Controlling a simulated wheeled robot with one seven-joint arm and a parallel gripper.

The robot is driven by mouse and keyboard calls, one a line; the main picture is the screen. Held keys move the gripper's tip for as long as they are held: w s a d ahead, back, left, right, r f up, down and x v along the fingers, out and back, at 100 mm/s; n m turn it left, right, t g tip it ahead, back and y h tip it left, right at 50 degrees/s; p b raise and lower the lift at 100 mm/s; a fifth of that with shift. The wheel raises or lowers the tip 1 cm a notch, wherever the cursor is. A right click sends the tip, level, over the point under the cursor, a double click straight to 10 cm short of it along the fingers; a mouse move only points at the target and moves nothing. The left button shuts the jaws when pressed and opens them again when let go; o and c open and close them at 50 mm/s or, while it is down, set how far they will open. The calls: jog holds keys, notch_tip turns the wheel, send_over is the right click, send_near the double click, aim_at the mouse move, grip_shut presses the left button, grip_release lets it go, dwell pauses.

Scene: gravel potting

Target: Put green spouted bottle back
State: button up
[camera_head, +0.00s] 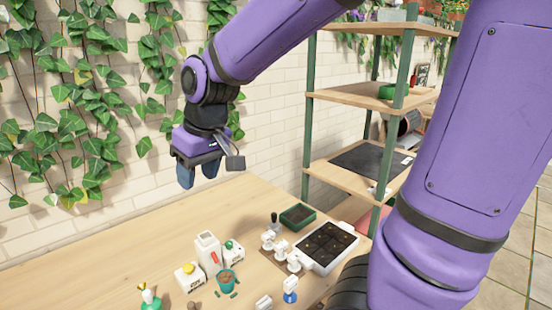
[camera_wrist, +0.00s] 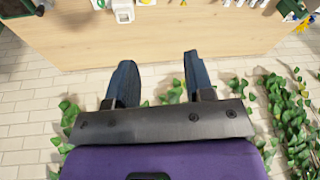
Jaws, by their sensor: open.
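A green bottle with a pale upper part and a yellow tip (camera_head: 150,299) stands at the bottom left of the head view, partly cut off by the frame edge. It looks like the green spouted bottle. My gripper (camera_head: 198,173) hangs high near the brick wall, above the table's back edge, fingers down. It is open and empty, well apart from the bottle. Its two fingers also show in the wrist view (camera_wrist: 160,65).
The wooden table (camera_head: 90,250) has a clear left and back part. White containers (camera_head: 208,252), a small teal pot (camera_head: 226,281), white pieces (camera_head: 282,252), a seedling tray (camera_head: 328,246) and a green box (camera_head: 297,217) stand toward the right. Shelves (camera_head: 360,180) rise behind; ivy (camera_head: 90,80) hangs on the wall.

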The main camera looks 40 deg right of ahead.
jog(key=s+d+r+m+t, duration=0.1)
jog(key=s+d+r, duration=0.1)
jog(key=s, duration=0.5)
jog(key=s+d+r+m+t+h, duration=0.1)
jog(key=s+d+r, duration=0.2)
jog(key=s, duration=0.4)
jog(key=shift+s+d+r+h, duration=0.3)
jog(key=shift+d, duration=0.55)
